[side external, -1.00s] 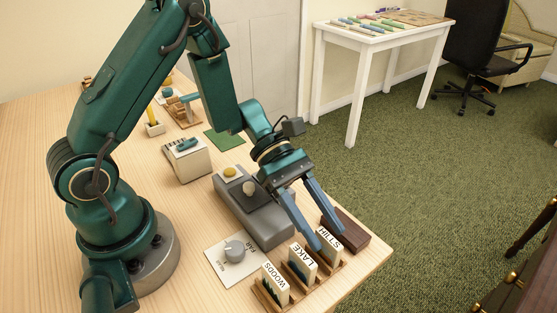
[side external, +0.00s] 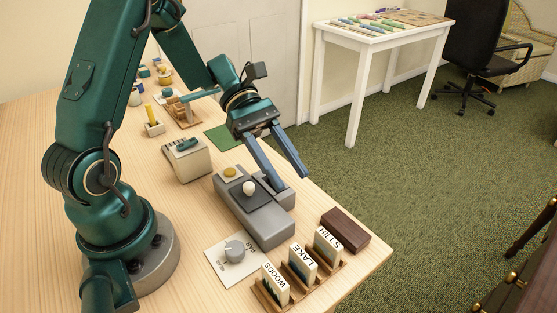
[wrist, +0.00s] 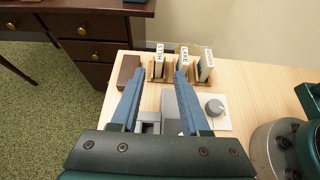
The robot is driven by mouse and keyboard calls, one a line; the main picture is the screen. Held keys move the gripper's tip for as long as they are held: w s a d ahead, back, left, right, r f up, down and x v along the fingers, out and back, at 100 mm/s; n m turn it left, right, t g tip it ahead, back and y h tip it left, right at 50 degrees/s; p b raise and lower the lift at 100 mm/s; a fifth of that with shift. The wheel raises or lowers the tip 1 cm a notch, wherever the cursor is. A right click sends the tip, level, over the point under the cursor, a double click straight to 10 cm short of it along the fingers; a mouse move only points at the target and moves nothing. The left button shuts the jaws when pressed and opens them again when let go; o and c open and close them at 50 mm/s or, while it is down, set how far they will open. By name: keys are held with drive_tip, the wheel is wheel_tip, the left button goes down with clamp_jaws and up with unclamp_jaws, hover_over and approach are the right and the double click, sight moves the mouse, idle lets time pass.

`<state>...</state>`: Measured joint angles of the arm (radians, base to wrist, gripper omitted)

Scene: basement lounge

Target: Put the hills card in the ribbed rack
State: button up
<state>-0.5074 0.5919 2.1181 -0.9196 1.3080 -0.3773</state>
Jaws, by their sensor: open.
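The hills card (side external: 327,243) is a small upright card with a white, lettered top edge. The hills card also shows in the wrist view (wrist: 159,66), at the left of the row. My gripper (side external: 291,187) is open and empty, over the far end of the grey device, apart from the cards. Its two blue fingers (wrist: 160,74) point toward the rack in the wrist view.
A dark brown block (side external: 346,231) lies just behind the hills card, near the table edge. A grey device (side external: 262,222) with a pale knob and a dial plate (side external: 233,259) stand left of the rack. A grey box (side external: 187,160) is farther back.

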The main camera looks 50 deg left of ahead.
drive_tip(key=shift+a+r, duration=0.35)
drive_tip(key=shift+a, duration=0.3)
drive_tip(key=shift+s+d+r+m, duration=0.1)
drive_tip(key=shift+s+r+m, duration=0.1)
drive_tip(key=shift+s+m, duration=0.15)
drive_tip(key=s+a+r+m+t+y, duration=0.1)
drive_tip(key=s+r+m+t+y, duration=0.1)
drive_tip(key=s+m+y, duration=0.2)
drive_tip(key=s+a+r+m+t+y, duration=0.1)
drive_tip(key=s+r+m+t+y, duration=0.2)
drive_tip(key=m, duration=1)
drive_tip(key=s+y, duration=0.2)
drive_tip(key=y, duration=0.3)
drive_tip(key=shift+a+t, duration=0.15)
drive_tip(key=shift+t, duration=0.15)
